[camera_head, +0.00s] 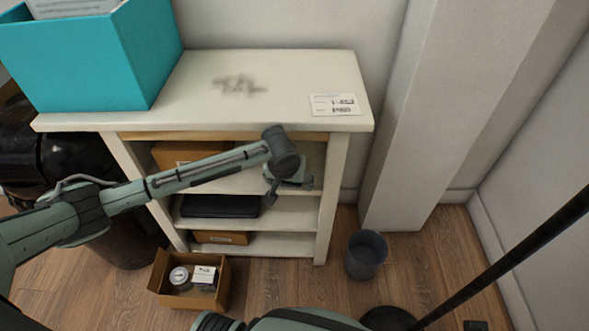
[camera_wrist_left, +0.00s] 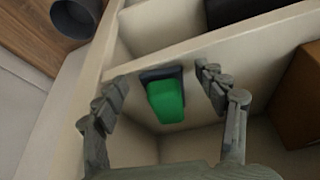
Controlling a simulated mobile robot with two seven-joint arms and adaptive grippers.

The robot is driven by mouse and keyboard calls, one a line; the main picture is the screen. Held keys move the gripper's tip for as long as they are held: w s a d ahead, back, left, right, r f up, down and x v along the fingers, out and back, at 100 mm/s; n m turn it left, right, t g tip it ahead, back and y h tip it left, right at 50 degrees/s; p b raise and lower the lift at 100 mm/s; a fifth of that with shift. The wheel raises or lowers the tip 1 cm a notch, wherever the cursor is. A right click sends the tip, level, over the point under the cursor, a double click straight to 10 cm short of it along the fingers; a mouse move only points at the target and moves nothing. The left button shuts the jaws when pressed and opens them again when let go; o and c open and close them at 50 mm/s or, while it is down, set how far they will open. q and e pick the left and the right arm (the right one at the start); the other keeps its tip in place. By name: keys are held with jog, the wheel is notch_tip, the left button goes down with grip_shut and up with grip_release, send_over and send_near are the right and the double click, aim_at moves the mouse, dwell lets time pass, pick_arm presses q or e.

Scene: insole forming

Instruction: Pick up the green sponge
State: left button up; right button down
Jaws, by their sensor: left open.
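The green sponge (camera_wrist_left: 168,102) shows in the left wrist view as a bright green block with a dark grey part at its upper end. It is inside a white shelf compartment, near a white edge. My left gripper (camera_wrist_left: 165,74) is open, with one finger on each side of the sponge in this view. I see no contact between fingers and sponge. In the head view my left gripper (camera_head: 272,189) reaches into the upper compartment of the white shelf unit (camera_head: 328,205). I cannot make out the sponge there. My right gripper is not in view.
A cardboard box (camera_head: 180,153) stands left in the same compartment. A dark flat item (camera_head: 218,206) lies on the shelf below. A turquoise bin (camera_head: 90,60) and a label card (camera_head: 335,105) are on top. An open carton (camera_head: 205,298) and a grey wastebasket (camera_head: 366,256) stand on the floor.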

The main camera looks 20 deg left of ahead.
pick_arm(q)
jog(key=shift+c, duration=0.5)
jog(key=c, duration=1.1)
jog(key=shift+o, duration=0.2)
jog(key=shift+r, duration=0.1)
